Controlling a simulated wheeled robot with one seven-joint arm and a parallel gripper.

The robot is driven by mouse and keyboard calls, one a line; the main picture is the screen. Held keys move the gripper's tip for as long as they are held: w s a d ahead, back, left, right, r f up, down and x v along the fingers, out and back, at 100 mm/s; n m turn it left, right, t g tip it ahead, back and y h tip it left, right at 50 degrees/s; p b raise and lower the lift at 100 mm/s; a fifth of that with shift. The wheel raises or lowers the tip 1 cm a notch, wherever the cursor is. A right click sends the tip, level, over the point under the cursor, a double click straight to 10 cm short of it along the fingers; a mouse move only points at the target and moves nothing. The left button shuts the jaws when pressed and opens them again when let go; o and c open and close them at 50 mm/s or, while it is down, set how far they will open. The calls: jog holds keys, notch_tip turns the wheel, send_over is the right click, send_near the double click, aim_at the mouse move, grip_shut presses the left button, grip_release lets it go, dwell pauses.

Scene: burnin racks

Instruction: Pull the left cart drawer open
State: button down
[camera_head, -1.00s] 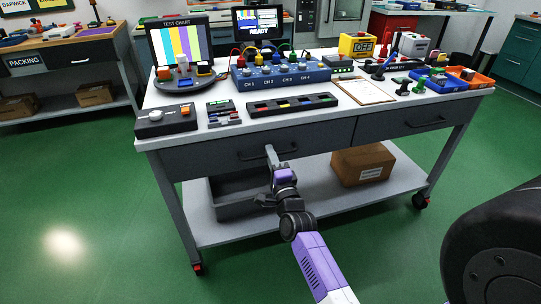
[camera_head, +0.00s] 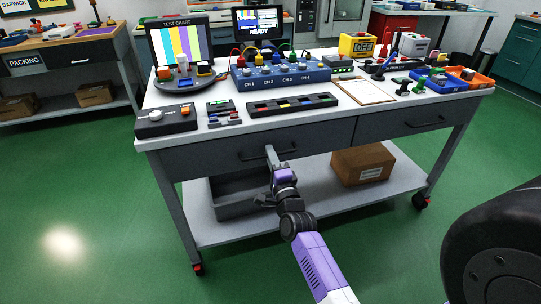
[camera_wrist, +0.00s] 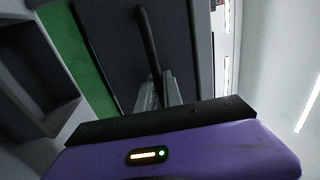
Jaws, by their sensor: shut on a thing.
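The left cart drawer (camera_head: 210,162) is a dark grey front under the cart's white top, and it looks shut or nearly shut. Its dark bar handle (camera_head: 285,151) runs across the middle of the front. My gripper (camera_head: 270,152) reaches up to the handle from below and in front. In the wrist view, my gripper's grey fingers (camera_wrist: 157,92) are closed on the lower part of the dark handle (camera_wrist: 149,40). The drawer front (camera_wrist: 190,45) lies behind it. The fingertips' exact contact is partly hidden.
The right drawer (camera_head: 400,123) is shut. Below, the cart's shelf (camera_head: 310,212) holds a grey bin (camera_head: 228,200) and a cardboard box (camera_head: 363,164). Instruments, including a blue channel box (camera_head: 282,76), crowd the white top. Green floor in front of the cart is clear.

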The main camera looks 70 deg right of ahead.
jog(key=shift+f, duration=0.1)
dwell(0.3)
jog(key=r+p+v, duration=0.1)
jog(key=r+v, duration=0.1)
jog(key=v, duration=1.1)
jog(key=r+p+v, duration=0.2)
jog(key=r+v, duration=0.1)
jog(key=v, duration=1.1)
jog(key=shift+s+a, duration=0.35)
jog(key=shift+s, duration=0.1)
jog(key=c, duration=1.8)
grip_release()
jog(key=shift+o, duration=0.2)
jog(key=v, duration=0.7)
jog(key=shift+s+a, duration=0.25)
jog(key=shift+a, duration=0.1)
